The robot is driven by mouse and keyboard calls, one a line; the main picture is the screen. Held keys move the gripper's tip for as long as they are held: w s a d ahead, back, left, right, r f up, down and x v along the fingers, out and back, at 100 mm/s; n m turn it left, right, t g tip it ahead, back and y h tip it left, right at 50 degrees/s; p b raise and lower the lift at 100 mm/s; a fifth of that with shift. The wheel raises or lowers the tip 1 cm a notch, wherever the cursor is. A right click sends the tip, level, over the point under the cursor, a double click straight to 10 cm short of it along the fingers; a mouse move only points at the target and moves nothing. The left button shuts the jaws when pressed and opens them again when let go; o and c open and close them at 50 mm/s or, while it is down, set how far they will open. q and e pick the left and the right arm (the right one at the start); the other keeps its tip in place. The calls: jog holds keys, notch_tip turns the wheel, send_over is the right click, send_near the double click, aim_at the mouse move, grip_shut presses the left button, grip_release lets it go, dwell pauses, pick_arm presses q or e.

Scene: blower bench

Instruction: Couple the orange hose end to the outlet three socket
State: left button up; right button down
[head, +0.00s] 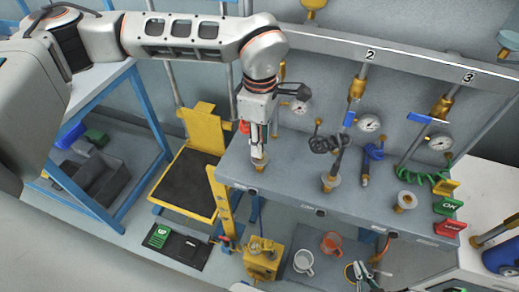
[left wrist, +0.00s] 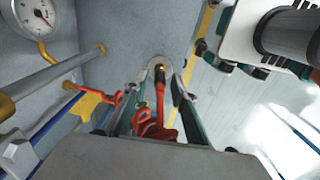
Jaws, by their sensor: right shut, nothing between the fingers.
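My left gripper (head: 259,148) points down over the leftmost socket (head: 258,164) on the bench. In the left wrist view its fingers (left wrist: 160,90) stand apart on both sides of an orange-red hose end (left wrist: 160,98), with gaps visible. The hose end points at a round socket (left wrist: 160,67); whether it is seated in it I cannot tell. A little of the red shows beside the gripper in the head view (head: 243,127). The socket under label 3 (head: 404,201) looks empty. My right gripper (head: 366,274) is shut and empty at the bottom edge, below the bench.
A blue hose (head: 373,152) and a green coiled hose (head: 425,176) hang further right. Gauges and valves line the back panel. An orange mug (head: 331,243) and a white mug (head: 303,262) stand below.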

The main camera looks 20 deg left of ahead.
pick_arm(q)
grip_shut()
jog(key=shift+r, duration=0.1)
jog(key=shift+r+p, duration=0.85)
jog(key=shift+r, duration=0.3)
jog(key=shift+r+p, duration=0.75)
jog(key=shift+r, duration=0.5)
